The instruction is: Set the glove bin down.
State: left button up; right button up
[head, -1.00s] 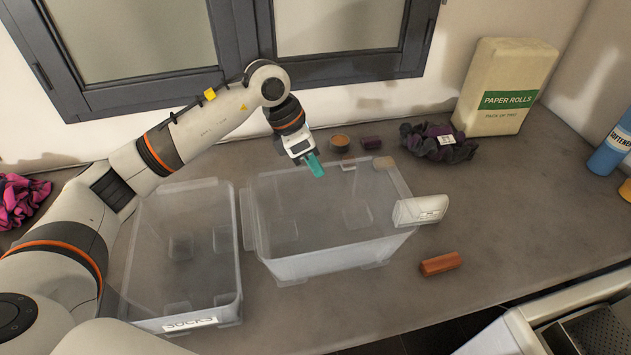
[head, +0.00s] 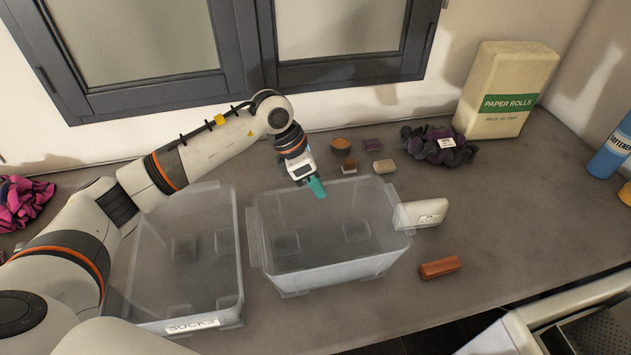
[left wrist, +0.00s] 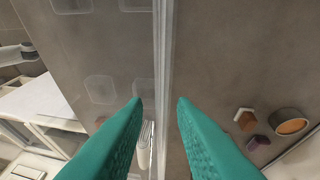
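The clear bin (head: 335,278) in the middle, which I take as the glove bin, appears upright on the grey counter. It looks empty. My left gripper (head: 318,188) is at its back rim, coming down from the back left. In the left wrist view, the two teal fingers (left wrist: 160,105) stand on either side of the bin's rim (left wrist: 163,60), with a small gap on each side. They look open. No lettering that names gloves can be read. My right gripper is not in view.
A clear bin labelled SOCKS (head: 190,322) stands close on the left. A white labelled piece (head: 422,213) is at the middle bin's right end.

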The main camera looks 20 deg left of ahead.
pick_arm(q)
jog(key=shift+r, duration=0.2)
jog(key=b+v, duration=0.3)
jog(key=v, duration=0.8)
jog(key=shift+a+r+b, duration=0.15)
jog(key=shift+r+b, duration=0.25)
